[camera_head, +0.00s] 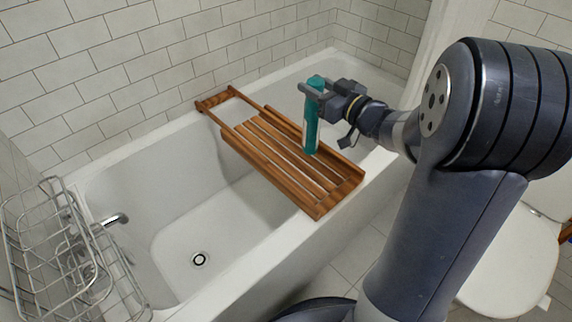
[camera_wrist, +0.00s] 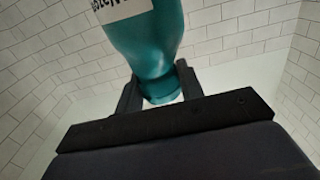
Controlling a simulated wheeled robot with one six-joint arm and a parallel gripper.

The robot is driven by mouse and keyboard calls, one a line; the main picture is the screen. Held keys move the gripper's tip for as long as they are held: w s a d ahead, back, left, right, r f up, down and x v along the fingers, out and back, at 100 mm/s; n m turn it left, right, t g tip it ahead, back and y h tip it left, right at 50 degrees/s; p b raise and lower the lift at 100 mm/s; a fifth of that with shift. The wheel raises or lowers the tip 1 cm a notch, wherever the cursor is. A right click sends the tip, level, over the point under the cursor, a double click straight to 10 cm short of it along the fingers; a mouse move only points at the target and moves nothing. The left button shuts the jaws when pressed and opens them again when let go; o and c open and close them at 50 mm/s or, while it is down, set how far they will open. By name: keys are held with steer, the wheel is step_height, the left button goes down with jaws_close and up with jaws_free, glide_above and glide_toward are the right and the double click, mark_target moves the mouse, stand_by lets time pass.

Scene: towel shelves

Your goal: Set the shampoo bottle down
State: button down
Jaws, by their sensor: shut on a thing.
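The teal shampoo bottle (camera_head: 311,130) is upright in the head view, with a pale label on its lower part. My gripper (camera_head: 314,92) is shut on it near its upper end. The bottle's lower end overlaps the slats of the wooden bath tray (camera_head: 235,137) in the picture; I cannot tell whether it touches them. In the wrist view the bottle (camera_wrist: 150,45) sits between the two fingers of my gripper (camera_wrist: 160,88), with part of its white label showing. The tray lies across the bathtub (camera_head: 130,160).
A wire rack (camera_head: 45,240) stands at the lower left. A tap (camera_head: 115,219) is at the tub's left end. The tray slats left of the bottle are clear. Tiled walls (camera_head: 120,60) border the tub, and a toilet (camera_head: 508,265) stands at the right.

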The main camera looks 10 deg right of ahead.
mark_target(318, 124)
steer(key=shift+s+d+f+b, duration=0.4)
steer(key=shift+d+b, duration=0.25)
steer(key=shift+b, duration=0.5)
step_height(318, 124, down, 10)
steer(key=b, duration=0.4)
steer(key=shift+r, duration=0.25)
steer(key=shift+f+b, duration=0.15)
steer(key=shift+b, duration=0.15)
steer(key=c, duration=0.9)
jaws_free()
steer(key=shift+s+d, duration=0.15)
steer(key=p+v, duration=0.2)
steer(key=v, duration=0.9)
steer(key=shift+s+d+p, duration=0.15)
steer(key=shift+s+p, duration=0.15)
steer(key=shift+p, duration=0.05)
